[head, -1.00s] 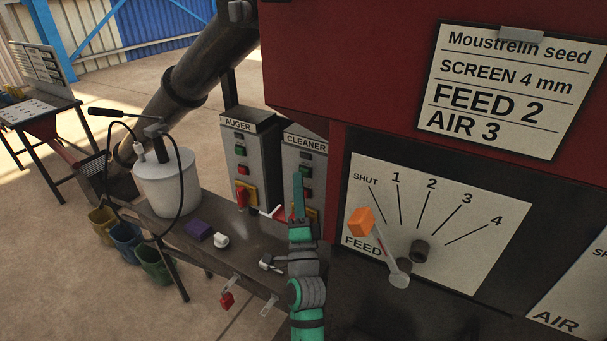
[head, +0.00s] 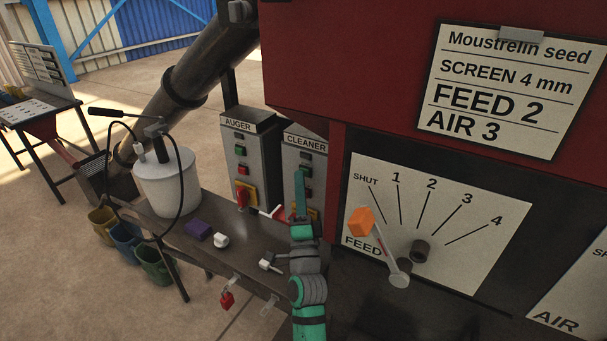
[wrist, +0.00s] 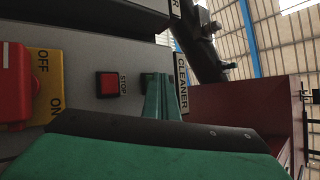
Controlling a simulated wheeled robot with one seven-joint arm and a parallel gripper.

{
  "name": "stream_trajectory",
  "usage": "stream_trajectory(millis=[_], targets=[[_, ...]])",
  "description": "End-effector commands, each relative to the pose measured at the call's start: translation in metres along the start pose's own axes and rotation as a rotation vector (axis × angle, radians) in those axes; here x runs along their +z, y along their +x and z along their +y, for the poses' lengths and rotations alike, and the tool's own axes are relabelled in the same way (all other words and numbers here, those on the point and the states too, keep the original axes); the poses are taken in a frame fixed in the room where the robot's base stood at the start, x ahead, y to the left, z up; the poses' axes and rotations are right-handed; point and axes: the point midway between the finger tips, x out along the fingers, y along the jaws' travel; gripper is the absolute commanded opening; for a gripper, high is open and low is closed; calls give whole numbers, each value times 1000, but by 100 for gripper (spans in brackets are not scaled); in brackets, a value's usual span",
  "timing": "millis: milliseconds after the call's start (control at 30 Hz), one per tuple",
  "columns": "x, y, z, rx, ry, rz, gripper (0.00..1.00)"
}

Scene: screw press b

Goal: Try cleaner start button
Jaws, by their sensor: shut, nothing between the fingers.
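The cleaner box (head: 301,146) is a grey panel with a CLEANER label, beside the auger box. In the wrist view, which is turned on its side, the CLEANER label (wrist: 182,83) and a red stop button (wrist: 112,85) show. My gripper (head: 299,174) is shut and empty, its fingers pointing up at the face of the cleaner box. In the wrist view my gripper's fingertips (wrist: 158,78) stand between the stop button and the label. They cover that part of the panel, so the start button is hidden. I cannot tell whether the fingertips touch it.
A red isolator switch (wrist: 15,84) on a yellow ON/OFF plate is beside the stop button. The auger box (head: 239,160) stands to the left. A feed dial panel (head: 470,215) is close on the right. A white pot (head: 168,188) stands on the bench.

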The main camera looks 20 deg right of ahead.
Motion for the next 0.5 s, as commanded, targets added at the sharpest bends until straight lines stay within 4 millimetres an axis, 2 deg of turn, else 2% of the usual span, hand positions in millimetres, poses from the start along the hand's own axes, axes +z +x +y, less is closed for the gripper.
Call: stream_trajectory(millis=[500], targets=[[3, -3, -2, 0, 1, 0, 0]])
